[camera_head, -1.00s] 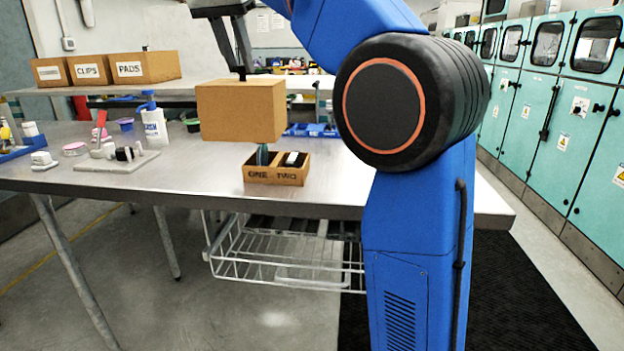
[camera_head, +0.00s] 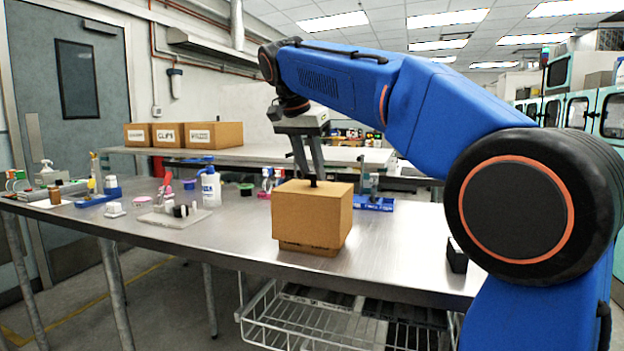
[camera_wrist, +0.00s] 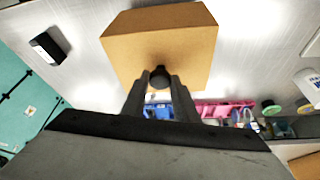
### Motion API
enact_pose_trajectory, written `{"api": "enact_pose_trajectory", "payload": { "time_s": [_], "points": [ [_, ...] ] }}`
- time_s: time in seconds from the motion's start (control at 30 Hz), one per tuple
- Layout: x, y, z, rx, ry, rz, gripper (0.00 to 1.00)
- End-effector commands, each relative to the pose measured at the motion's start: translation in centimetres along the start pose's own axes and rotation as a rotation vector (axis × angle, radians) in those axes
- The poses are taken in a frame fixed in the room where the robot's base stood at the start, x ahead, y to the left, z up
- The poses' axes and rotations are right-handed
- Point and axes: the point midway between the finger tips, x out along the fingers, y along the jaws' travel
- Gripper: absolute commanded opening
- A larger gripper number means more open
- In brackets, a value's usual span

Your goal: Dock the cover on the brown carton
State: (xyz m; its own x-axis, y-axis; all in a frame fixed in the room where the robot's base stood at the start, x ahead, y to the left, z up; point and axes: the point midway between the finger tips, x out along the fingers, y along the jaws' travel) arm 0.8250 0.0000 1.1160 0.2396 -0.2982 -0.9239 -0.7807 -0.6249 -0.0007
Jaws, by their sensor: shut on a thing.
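The cover (camera_head: 312,215) is a brown box-shaped lid with a black knob on top. My gripper (camera_head: 313,180) is shut on this knob from above. The wrist view shows the fingers (camera_wrist: 160,82) on either side of the knob, with the cover (camera_wrist: 160,35) beyond them. The brown carton (camera_head: 308,248) stands on the metal table; only a low strip of it shows below the cover's lower edge. The cover is upright and sits over the carton, hiding its compartments and what is in them. I cannot tell whether it is fully seated.
A black block (camera_head: 456,255) stands at right on the table. A white bottle (camera_head: 210,188), a grey board (camera_head: 175,217) with small parts and a blue tray (camera_head: 374,204) lie around. Labelled cartons (camera_head: 213,135) stand on the back bench. Bare table (camera_head: 385,255) lies right of the cover.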

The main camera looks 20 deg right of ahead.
Motion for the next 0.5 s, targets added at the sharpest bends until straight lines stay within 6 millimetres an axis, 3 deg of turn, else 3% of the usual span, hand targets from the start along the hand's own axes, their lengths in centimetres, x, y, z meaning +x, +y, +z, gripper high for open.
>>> {"api": "enact_pose_trajectory", "payload": {
  "time_s": [0.2,0.5],
  "points": [
    [2.0,0.1,0.9,-0.001,0.0,0.001,0.0],
    [2.2,0.0,0.9,0.0,0.0,0.0,0.0]
  ]
}}
